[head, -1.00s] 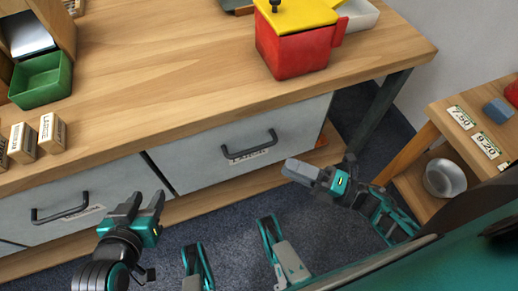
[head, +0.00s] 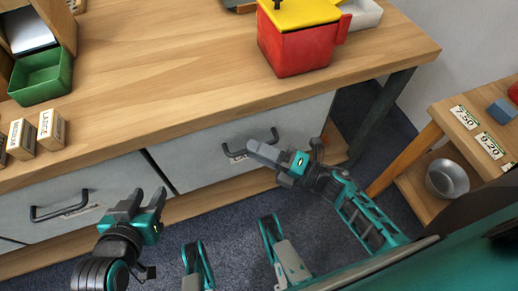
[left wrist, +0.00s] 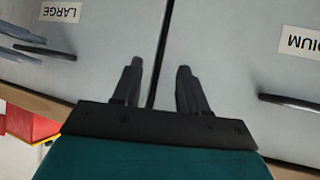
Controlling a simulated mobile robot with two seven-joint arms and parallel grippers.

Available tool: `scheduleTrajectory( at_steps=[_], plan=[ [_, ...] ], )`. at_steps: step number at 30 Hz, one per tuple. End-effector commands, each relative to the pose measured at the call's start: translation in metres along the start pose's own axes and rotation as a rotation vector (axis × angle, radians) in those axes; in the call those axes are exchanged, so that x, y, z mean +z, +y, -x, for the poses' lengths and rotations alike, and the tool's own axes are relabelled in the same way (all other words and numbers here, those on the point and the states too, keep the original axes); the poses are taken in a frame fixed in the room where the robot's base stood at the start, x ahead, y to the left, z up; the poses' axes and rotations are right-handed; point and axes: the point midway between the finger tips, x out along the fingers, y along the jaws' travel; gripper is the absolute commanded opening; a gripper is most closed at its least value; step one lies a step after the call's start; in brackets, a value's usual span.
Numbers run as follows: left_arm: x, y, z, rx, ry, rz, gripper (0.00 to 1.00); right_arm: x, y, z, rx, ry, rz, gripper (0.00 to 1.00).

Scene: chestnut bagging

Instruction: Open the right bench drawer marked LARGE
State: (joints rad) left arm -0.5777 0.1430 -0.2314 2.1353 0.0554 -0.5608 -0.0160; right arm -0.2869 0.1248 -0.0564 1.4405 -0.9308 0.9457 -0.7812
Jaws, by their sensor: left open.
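The right drawer (head: 215,175) has a pale grey front and looks closed. Its dark bar handle (head: 236,154) is partly covered by my right gripper (head: 262,152), whose fingers lie across the handle's right part; contact and jaw gap are unclear. In the left wrist view the LARGE label (left wrist: 60,12) shows upside down on this drawer (left wrist: 110,40), with grey fingers over its handle. My left gripper (head: 143,203) is open and empty, low in front of the left drawer's right end. Its two spread fingers (left wrist: 157,82) face the gap between the drawers.
The left drawer (head: 120,180), with its own handle (head: 60,206), bears a partly seen label ending in DIUM (left wrist: 302,41). On the bench top (head: 160,75) stand a red box with yellow lid (head: 295,45), a green bin (head: 42,77) and small label blocks (head: 50,130). A side table (head: 440,115) stands right.

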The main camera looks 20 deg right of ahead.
Motion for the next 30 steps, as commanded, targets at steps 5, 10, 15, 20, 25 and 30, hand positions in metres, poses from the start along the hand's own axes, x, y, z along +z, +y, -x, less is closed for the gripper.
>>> scheduleTrajectory(
  at_steps=[5,10,15,20,25,30],
  plan=[
    [-0.0005,0.0001,-0.0003,0.000,0.002,0.001,0.43,-0.0001,-0.0001,0.0003,0.000,0.000,0.000,0.11],
    [-0.0006,0.0000,-0.0004,-0.001,0.003,0.002,0.43,-0.0001,-0.0001,0.0004,0.000,0.000,0.000,0.00],
    [-0.0006,-0.0002,-0.0005,-0.001,0.003,0.002,0.43,-0.0001,-0.0001,0.0005,0.000,0.000,0.000,0.00],
    [-0.0005,-0.0005,-0.0006,-0.002,0.003,0.002,0.43,-0.0001,-0.0002,0.0006,0.000,0.000,0.000,0.00],
    [-0.0006,-0.0008,-0.0005,-0.003,0.003,0.002,0.43,-0.0004,-0.0001,0.0010,-0.001,0.000,0.000,0.00],
    [-0.0022,-0.0015,0.0000,-0.004,0.004,0.002,0.43,-0.0033,0.0005,0.0041,-0.002,0.000,-0.001,0.00]
  ],
)
